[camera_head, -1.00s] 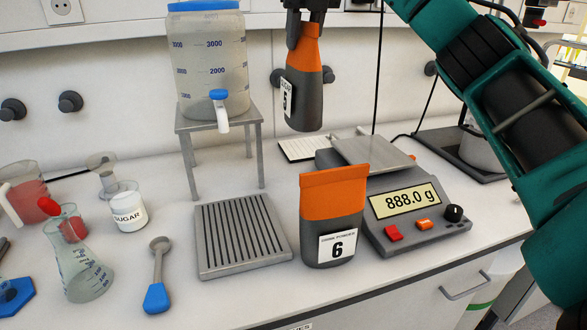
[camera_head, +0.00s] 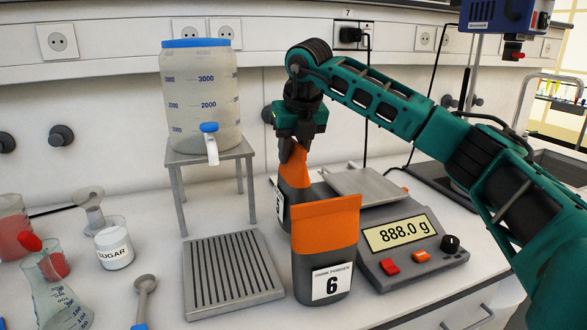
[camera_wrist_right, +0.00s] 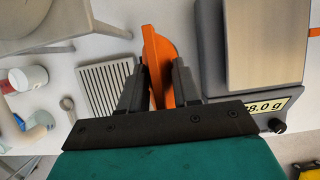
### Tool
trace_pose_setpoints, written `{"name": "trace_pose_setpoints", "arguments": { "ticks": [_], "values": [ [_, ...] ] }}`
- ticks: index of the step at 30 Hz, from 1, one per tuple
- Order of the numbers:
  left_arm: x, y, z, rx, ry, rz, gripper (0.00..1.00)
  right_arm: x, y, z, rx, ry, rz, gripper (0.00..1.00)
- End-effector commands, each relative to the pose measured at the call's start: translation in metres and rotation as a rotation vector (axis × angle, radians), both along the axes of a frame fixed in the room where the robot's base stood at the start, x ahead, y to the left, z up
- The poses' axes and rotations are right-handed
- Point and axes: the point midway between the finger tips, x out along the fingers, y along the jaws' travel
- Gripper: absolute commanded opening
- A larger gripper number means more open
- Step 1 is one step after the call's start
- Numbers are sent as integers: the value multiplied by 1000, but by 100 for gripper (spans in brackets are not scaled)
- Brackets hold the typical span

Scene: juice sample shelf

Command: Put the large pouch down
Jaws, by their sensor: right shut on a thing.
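My right gripper (camera_head: 292,150) is shut on the orange top of the large pouch (camera_head: 293,168), which is dark grey below with a white label at its left edge. The pouch is upright and turned nearly edge-on, behind another pouch (camera_head: 325,255). Its lower part is hidden by that front pouch, so I cannot tell whether it touches the bench. The front pouch, grey and orange with label 6, stands on the bench. In the right wrist view the orange top (camera_wrist_right: 157,60) sits between the two fingers. My left gripper is not in view.
A scale (camera_head: 413,245) reading 888.0 g stands close on the right. A slotted metal tray (camera_head: 232,275) lies to the left. Behind it a water container (camera_head: 200,100) stands on a metal stand (camera_head: 210,155). A sugar jar (camera_head: 114,245) and glassware are farther left.

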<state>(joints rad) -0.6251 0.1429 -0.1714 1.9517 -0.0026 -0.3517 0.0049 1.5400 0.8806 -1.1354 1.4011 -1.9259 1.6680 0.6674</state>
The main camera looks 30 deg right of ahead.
Motion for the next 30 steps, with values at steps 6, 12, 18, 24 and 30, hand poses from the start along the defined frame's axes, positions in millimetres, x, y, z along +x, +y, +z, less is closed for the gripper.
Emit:
{"name": "trace_pose_setpoints", "arguments": {
  "ticks": [6,12,18,24,30],
  "values": [
    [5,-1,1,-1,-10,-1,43,0,0,-29,-1,-1,1,0],
    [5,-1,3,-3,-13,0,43,0,0,-36,1,-5,0,0],
    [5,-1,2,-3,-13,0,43,0,0,-37,1,-5,0,0],
    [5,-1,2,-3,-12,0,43,0,0,-40,0,2,0,49],
    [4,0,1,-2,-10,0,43,0,0,-40,-1,2,1,57]
  ]
}}
